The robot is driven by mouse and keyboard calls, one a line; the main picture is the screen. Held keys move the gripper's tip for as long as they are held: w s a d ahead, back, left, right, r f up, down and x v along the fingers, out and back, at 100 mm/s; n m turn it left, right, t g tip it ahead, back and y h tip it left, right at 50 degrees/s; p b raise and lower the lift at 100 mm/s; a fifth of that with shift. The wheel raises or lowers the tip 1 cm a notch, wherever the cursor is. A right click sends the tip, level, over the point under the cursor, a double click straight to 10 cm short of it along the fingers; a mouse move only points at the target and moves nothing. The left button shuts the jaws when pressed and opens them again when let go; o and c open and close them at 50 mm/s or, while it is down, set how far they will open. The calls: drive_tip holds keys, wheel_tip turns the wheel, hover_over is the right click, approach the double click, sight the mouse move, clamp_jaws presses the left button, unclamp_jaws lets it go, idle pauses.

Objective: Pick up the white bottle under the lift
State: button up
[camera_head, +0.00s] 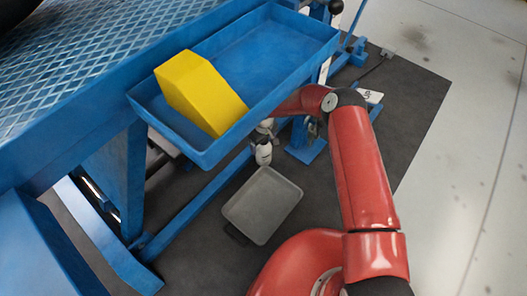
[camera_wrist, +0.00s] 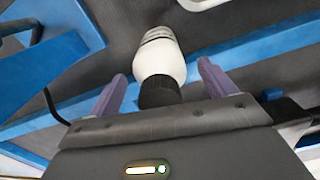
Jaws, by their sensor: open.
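The white bottle (camera_wrist: 160,55) has a dark ribbed cap and grey bands at its far end in the wrist view. My gripper (camera_wrist: 163,80) is open, with one purple-grey finger on each side of the bottle. The dark cap lies between the fingers, with gaps visible on both sides, and the white body extends beyond the fingertips. In the head view a small white shape, likely the bottle (camera_head: 263,154), shows under the blue lift (camera_head: 60,85), just below the end of my arm. My fingers are mostly hidden there by the lift's tray.
The blue side tray (camera_head: 265,45) holds a yellow wedge block (camera_head: 200,92) and overhangs my forearm. A grey shallow tray (camera_head: 262,205) lies on the dark mat below. Blue lift beams run close to the bottle. The pale floor at right is clear.

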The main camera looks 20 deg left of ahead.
drive_tip(key=c, duration=1.6)
drive_tip(key=shift+r, duration=0.1)
